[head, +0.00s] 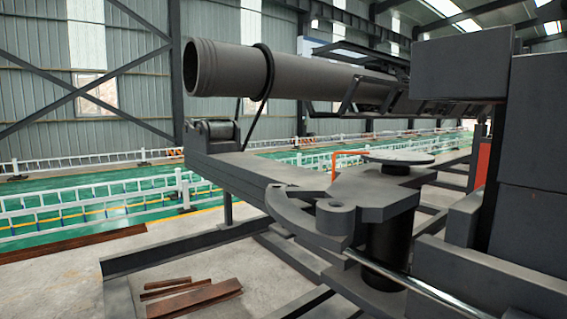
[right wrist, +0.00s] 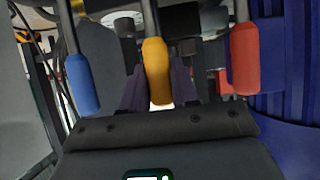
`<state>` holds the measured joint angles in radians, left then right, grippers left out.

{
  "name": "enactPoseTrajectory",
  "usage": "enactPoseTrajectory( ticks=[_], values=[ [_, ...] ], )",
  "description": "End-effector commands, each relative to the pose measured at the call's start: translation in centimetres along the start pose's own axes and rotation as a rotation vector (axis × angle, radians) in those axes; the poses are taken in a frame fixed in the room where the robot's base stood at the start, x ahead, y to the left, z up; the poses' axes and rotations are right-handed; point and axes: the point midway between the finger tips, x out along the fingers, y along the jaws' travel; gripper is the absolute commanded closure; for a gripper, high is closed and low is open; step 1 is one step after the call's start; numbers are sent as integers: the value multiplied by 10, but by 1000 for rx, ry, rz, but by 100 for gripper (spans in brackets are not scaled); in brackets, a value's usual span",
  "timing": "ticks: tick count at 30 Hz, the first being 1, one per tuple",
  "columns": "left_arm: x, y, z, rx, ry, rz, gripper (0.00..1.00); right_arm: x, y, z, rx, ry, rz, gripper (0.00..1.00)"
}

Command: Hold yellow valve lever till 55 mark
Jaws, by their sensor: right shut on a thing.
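In the right wrist view the yellow valve lever (right wrist: 157,68) hangs at the centre, with its grip between the fingers of my right gripper (right wrist: 158,92). The dark fingers are shut on the yellow grip. A blue lever (right wrist: 82,84) stands to its left and a red lever (right wrist: 244,60) to its right, both apart from the fingers. No gauge or 55 mark can be read in either view. My left gripper is not in view, and the head view shows neither gripper nor the levers.
In the head view a large grey pipe (head: 228,70) lies across a dark machine frame (head: 230,170). White railings (head: 90,200) run behind it over a green floor. Rusty bars (head: 195,299) lie on the concrete. A blue panel (right wrist: 285,90) is close on the right in the wrist view.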

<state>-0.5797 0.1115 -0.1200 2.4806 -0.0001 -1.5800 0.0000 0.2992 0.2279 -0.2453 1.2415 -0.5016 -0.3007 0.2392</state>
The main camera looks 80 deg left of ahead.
Motion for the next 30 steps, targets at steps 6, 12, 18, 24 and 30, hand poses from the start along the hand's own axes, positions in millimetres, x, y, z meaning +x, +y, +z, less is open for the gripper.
enactPoseTrajectory(
  ticks=[6, 12, 18, 24, 30],
  values=[
    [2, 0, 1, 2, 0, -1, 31, -4, 0, 4, 1, 35, 0, 100],
    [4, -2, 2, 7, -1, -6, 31, -9, 0, 5, 1, 80, 1, 100],
    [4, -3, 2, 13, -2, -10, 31, -9, 0, 4, 0, 81, 1, 100],
    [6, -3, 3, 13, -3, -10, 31, -11, 0, 7, 0, 97, 0, 100],
    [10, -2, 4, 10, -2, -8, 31, -16, 0, 10, -1, 149, 0, 100]
  ],
)
